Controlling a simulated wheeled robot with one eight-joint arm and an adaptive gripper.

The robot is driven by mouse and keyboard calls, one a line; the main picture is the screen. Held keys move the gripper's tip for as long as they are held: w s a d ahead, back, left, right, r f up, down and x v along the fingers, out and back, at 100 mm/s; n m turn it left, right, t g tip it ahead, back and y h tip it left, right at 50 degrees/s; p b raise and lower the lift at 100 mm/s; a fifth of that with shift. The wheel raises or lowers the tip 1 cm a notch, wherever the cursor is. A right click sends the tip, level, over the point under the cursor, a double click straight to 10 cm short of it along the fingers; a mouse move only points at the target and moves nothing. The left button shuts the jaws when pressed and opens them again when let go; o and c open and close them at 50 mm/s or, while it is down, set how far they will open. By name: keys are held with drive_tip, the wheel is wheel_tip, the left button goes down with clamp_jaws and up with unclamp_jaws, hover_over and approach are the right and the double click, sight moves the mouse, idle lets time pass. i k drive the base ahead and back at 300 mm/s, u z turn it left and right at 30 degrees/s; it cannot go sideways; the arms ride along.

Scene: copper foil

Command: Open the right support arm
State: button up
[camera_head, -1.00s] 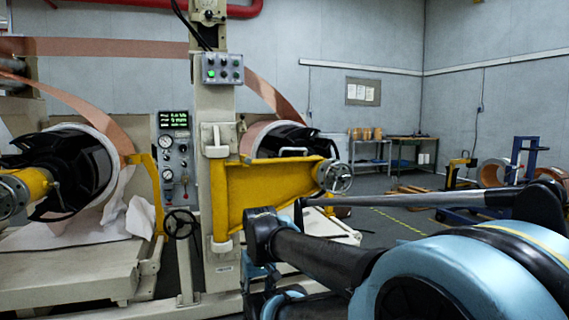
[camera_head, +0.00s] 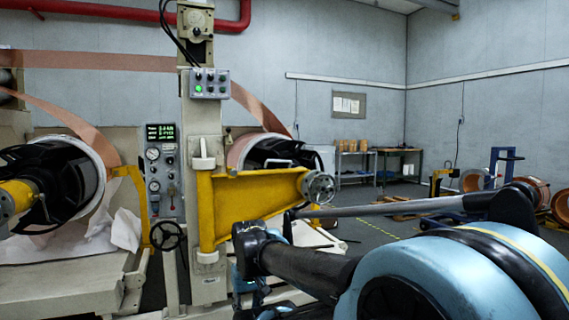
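The right support arm (camera_head: 228,208) is a yellow bracket mounted on the pale upright column (camera_head: 205,118). It reaches rightward in front of the right copper roll (camera_head: 240,152) and its black hub, ending in a round metal end piece (camera_head: 318,187). My black and light-blue arm enters from the lower right and stretches left to a dark joint just below the bracket. In the picture my arm overlaps the bracket's lower edge; I cannot tell if they touch. My gripper cannot be made out, so its opening and any contact are hidden.
A left yellow arm (camera_head: 18,195) reaches to the left roll's black hub (camera_head: 55,180). A gauge panel (camera_head: 163,165) and a black handwheel (camera_head: 167,236) stand left of the column. Open floor (camera_head: 365,232) lies to the right, before a table (camera_head: 400,152) at the back.

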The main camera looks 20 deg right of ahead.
sight(224, 199)
drive_tip(key=k, duration=0.4)
drive_tip(key=z, duration=0.35)
drive_tip(key=i, duration=1.3)
drive_tip(key=z, duration=0.25)
